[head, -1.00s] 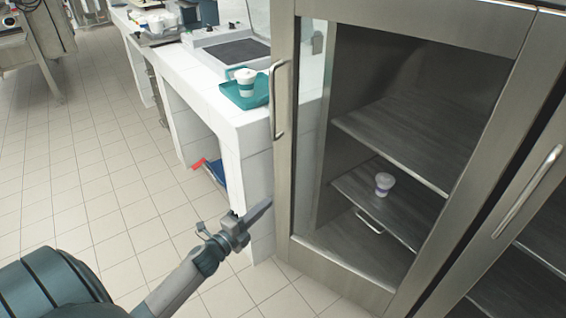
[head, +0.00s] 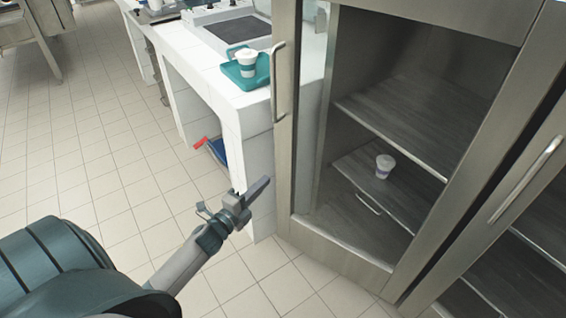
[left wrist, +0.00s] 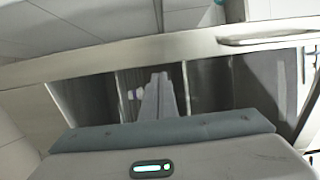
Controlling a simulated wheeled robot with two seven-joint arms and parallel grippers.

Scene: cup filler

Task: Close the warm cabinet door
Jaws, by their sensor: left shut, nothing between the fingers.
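The warm cabinet door (head: 286,150) is a metal-framed glass door with a vertical bar handle (head: 278,82) on its left stile. A bright strip of the surroundings shows through the glass between that stile and the cabinet's side, so the door looks ajar. Shelves and a white cup (head: 384,166) show behind the glass. My left gripper (head: 262,186) is shut and empty, left of the door's left edge and below the handle. In the left wrist view my shut fingers (left wrist: 160,88) point towards the glass and metal frame (left wrist: 130,55); contact cannot be told. My right gripper is out of view.
A white counter (head: 245,115) stands left of the cabinet, with a teal tray (head: 232,72) holding a cup. A neighbouring cabinet door with a handle (head: 526,180) is at the right. Open tiled floor (head: 90,160) lies to the left.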

